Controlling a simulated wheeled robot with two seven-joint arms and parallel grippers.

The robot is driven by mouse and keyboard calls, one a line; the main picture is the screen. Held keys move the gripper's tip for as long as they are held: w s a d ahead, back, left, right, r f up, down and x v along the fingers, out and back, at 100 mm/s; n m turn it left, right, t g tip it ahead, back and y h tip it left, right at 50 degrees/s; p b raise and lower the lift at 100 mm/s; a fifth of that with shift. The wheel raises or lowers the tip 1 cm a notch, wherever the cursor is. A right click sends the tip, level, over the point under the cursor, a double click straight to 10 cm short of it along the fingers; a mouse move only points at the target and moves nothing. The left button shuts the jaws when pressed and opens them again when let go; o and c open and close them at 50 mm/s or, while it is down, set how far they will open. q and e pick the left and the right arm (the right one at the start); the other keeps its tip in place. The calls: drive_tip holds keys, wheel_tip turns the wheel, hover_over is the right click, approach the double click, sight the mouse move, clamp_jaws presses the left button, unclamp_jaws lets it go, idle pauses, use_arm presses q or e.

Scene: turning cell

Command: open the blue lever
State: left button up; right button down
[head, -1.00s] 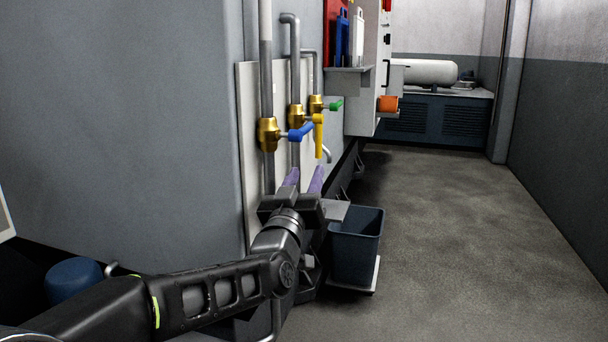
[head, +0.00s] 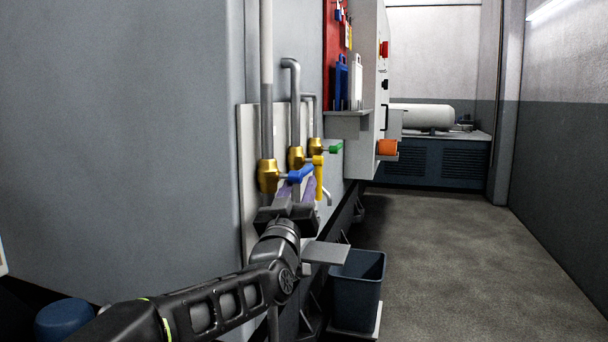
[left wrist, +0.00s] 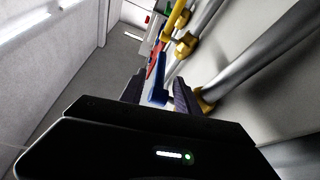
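The blue lever (head: 300,174) sticks out to the right from the nearest brass valve (head: 268,176) on a vertical pipe. The fingertips are partly hidden by the lever in the head view. My right gripper is not in view.
A yellow lever (head: 319,178) hangs down close to the right of the blue one, and a green lever (head: 336,148) is farther back. A grey ledge (head: 325,252) and a blue bin (head: 357,288) are below right. The floor at right is clear.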

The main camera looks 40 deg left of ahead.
sight(306, 173)
use_arm(q)
drive_tip(key=x, duration=0.6)
drive_tip(key=shift+c, duration=0.5)
drive_tip(key=c, duration=0.7)
clamp_jaws()
drive_tip(key=shift+d, duration=0.2)
